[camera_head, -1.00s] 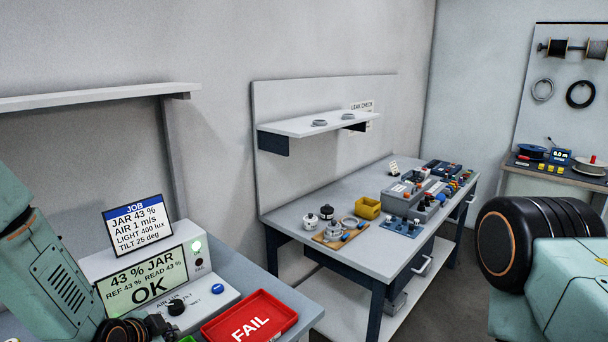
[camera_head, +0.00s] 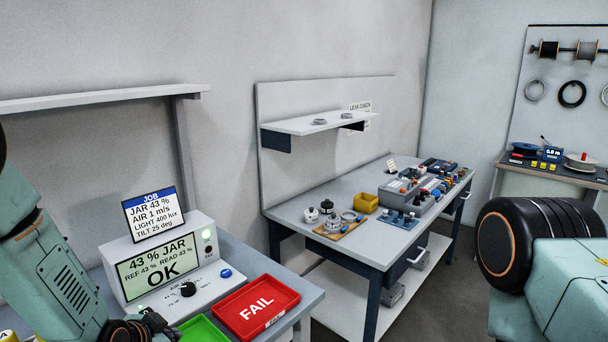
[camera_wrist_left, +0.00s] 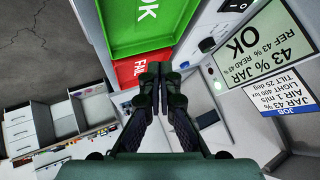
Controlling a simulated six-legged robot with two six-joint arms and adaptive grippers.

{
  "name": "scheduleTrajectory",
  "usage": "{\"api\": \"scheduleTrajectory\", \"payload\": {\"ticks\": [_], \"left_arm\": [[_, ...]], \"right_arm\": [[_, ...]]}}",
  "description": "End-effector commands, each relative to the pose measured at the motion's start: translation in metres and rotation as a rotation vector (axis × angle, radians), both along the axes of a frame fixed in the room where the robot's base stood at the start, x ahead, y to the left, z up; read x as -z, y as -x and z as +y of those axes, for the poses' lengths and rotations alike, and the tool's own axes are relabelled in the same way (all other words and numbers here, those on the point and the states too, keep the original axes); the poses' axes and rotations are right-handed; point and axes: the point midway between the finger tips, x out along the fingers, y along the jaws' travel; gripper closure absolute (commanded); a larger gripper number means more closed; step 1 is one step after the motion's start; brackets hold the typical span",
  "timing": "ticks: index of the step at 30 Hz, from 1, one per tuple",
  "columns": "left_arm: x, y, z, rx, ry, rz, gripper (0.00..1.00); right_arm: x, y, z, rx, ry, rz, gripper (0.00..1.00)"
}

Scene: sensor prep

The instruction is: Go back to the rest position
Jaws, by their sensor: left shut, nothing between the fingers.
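My left gripper (camera_head: 150,322) is low at the left of the head view, partly cut off by the bottom edge. In the left wrist view its dark fingers (camera_wrist_left: 158,76) are together with nothing between them. They appear over the bench near the red FAIL tray (camera_head: 257,308) and the green tray (camera_head: 203,330). The green tray carries an OK label in the left wrist view (camera_wrist_left: 183,40). My right arm (camera_head: 560,270) shows at the right edge of the head view; its gripper is out of view.
The grey test unit (camera_head: 205,285) reads "43 % JAR OK" below a JOB screen (camera_head: 152,214). A second bench (camera_head: 290,208) with small parts stands beyond, under a shelf (camera_head: 310,124). Grey floor (camera_head: 440,285) shows between that bench and my right arm.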

Motion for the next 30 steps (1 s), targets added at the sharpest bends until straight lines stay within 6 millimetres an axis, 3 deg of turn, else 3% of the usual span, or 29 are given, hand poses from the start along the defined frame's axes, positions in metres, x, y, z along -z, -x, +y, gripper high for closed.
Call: {"api": "scheduleTrajectory", "payload": {"ticks": [4, 8, 18, 24, 27, 30], "left_arm": [[0.020, 0.025, -0.007, -0.124, 0.114, 0.066, 1.00], [0.066, 0.069, -0.016, -0.258, 0.212, 0.173, 1.00], [0.204, 0.228, -0.035, -0.590, 0.313, 0.513, 1.00], [0.262, 0.311, -0.039, -0.646, 0.250, 0.677, 1.00], [0.281, 0.337, -0.040, -0.638, 0.220, 0.731, 1.00], [0.294, 0.350, -0.041, -0.632, 0.204, 0.761, 1.00]], "right_arm": [[0.006, 0.000, 0.000, 0.000, 0.000, 0.000, 0.28], [0.025, 0.000, 0.000, 0.000, 0.000, -0.001, 0.28], [0.096, 0.000, 0.000, 0.000, 0.000, 0.001, 0.28], [0.136, -0.001, 0.000, 0.000, 0.000, 0.000, 0.28], [0.150, -0.001, 0.000, 0.000, 0.000, 0.000, 0.28], [0.158, -0.001, 0.000, 0.000, 0.000, 0.000, 0.28]]}}
